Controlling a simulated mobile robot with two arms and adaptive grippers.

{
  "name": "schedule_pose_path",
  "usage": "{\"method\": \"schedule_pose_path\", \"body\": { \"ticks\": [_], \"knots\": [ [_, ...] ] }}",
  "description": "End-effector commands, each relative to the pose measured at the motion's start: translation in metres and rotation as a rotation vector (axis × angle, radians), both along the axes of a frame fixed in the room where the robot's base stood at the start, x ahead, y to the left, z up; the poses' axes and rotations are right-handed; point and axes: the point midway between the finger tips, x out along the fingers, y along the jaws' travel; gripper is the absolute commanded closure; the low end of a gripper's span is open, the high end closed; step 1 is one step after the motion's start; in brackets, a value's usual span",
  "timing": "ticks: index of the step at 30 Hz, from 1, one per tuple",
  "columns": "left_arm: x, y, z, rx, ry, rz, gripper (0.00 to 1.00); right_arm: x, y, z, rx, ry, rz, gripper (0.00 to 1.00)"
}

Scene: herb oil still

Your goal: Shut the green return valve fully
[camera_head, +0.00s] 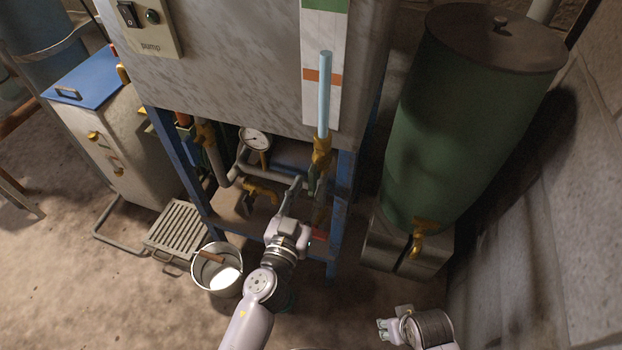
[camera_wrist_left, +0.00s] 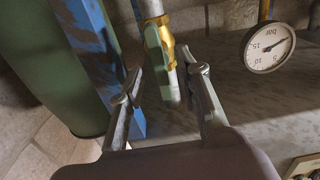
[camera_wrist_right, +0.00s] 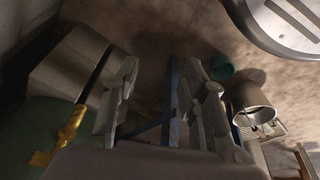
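The green return valve has a green lever handle (camera_wrist_left: 157,50) on a brass body (camera_wrist_left: 170,45), fitted to a pipe. In the left wrist view the lever hangs roughly along the pipe. In the head view the green lever (camera_head: 313,181) is small, below a brass fitting (camera_head: 322,150) and partly hidden by my left gripper (camera_head: 301,186). In its wrist view my left gripper (camera_wrist_left: 160,70) is open, its fingers either side of the lower lever; I cannot tell whether they touch it. My right gripper (camera_wrist_right: 160,72) is open and empty, low at the right, away from the valve.
A blue frame (camera_head: 338,215) stands beside the valve, with a pressure gauge (camera_head: 256,139) and a yellow handle (camera_head: 262,190) to the left. A metal bucket (camera_head: 217,277) and grate (camera_head: 180,229) are on the floor. A green drum (camera_head: 450,120) stands right.

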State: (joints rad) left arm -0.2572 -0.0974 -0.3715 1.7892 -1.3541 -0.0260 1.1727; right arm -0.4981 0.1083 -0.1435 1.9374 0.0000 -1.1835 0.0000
Motion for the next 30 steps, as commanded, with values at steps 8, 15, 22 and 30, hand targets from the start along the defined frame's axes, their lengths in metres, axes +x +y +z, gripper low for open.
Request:
{"method": "schedule_pose_path", "body": {
  "ticks": [8, 15, 22, 30],
  "knots": [
    [0.026, -0.009, 0.0, 0.0, 0.0, 0.0, 0.69, -0.002, 0.0, -0.009, 0.0, 0.004, 0.001, 0.6],
    [0.027, -0.009, -0.001, -0.001, 0.001, 0.0, 0.69, -0.002, 0.0, -0.01, 0.0, 0.005, 0.001, 0.6],
    [0.027, -0.009, 0.0, -0.001, 0.001, 0.0, 0.8, -0.002, 0.0, -0.01, 0.0, 0.005, 0.001, 0.6],
    [0.027, -0.009, 0.0, 0.0, 0.0, 0.0, 0.98, -0.002, 0.0, -0.01, 0.0, 0.006, 0.001, 0.6]
  ]
}}
